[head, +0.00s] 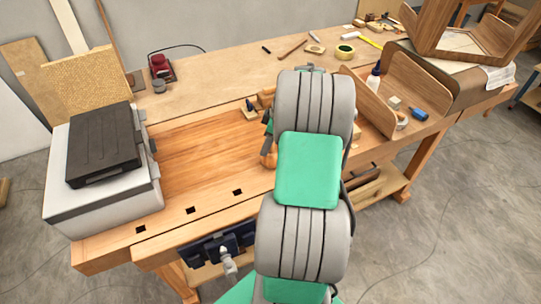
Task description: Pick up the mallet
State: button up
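I cannot make out the mallet for certain. A wooden piece (268,156) shows at the left edge of my arm, above the bench top; most of it is hidden, so I cannot tell if it is the mallet. A thin brown stick-like tool (292,49) lies at the back of the workbench (205,150). My grey and green arm reaches over the middle of the bench and covers what is behind it. My gripper is hidden behind the arm, so its fingers and anything in them do not show.
A black case on a light grey box (100,205) fills the bench's left end. Small wooden blocks (250,113) sit left of my arm. A bent wooden panel (420,85), a bottle (373,78) and a blue-handled tool (418,113) stand right. The left-centre bench top is clear.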

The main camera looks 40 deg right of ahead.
grip_shut()
dwell(0.3)
jog(key=shift+r, duration=0.1)
dwell(0.8)
